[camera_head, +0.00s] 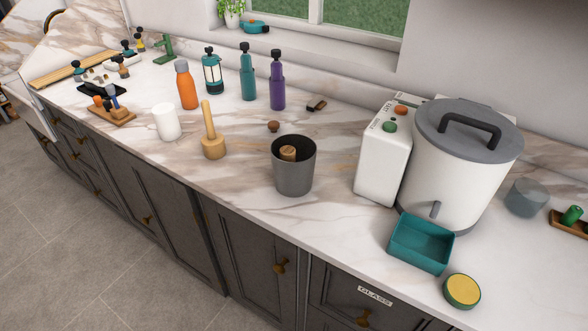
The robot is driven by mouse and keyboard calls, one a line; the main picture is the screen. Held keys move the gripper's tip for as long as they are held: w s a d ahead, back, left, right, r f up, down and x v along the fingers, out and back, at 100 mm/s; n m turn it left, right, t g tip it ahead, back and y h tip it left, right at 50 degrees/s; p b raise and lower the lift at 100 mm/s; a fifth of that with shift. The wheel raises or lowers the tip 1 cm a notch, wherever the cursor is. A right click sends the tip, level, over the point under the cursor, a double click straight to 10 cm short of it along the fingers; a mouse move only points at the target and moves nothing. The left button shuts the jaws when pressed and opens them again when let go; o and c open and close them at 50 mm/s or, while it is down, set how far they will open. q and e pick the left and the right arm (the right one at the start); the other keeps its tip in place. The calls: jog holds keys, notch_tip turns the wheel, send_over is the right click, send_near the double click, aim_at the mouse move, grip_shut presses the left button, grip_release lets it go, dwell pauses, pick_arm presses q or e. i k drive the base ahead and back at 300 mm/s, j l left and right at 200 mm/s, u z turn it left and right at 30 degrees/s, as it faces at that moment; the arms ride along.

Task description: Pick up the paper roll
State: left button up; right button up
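A white paper roll (167,122) stands upright on the marble counter, left of the middle of the view and near the counter's front edge. It looks like a plain short white cylinder, and its far side is hidden. Neither my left gripper nor my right gripper is in view.
A wooden mallet-like tool (213,145) stands just right of the roll, and an orange bottle (186,86) stands behind it. A wooden tray (112,115) lies to its left. A grey bin (294,172) and a large white lidded container (455,165) are farther right.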

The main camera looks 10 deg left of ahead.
aim_at(164, 115)
jog(key=j+z, duration=0.15)
jog(key=j, duration=0.35)
jog(key=j+z, duration=0.15)
jog(key=j, duration=0.4)
jog(key=j+z, duration=0.2)
jog(key=j, duration=0.3)
jog(key=j+z, duration=0.15)
jog(key=j, duration=0.4)
jog(key=k+j+z, duration=0.15)
jog(key=j, duration=0.35)
jog(key=j+z, duration=0.15)
jog(key=j, duration=0.35)
jog(key=k+j+z, duration=0.15)
jog(key=j, duration=0.35)
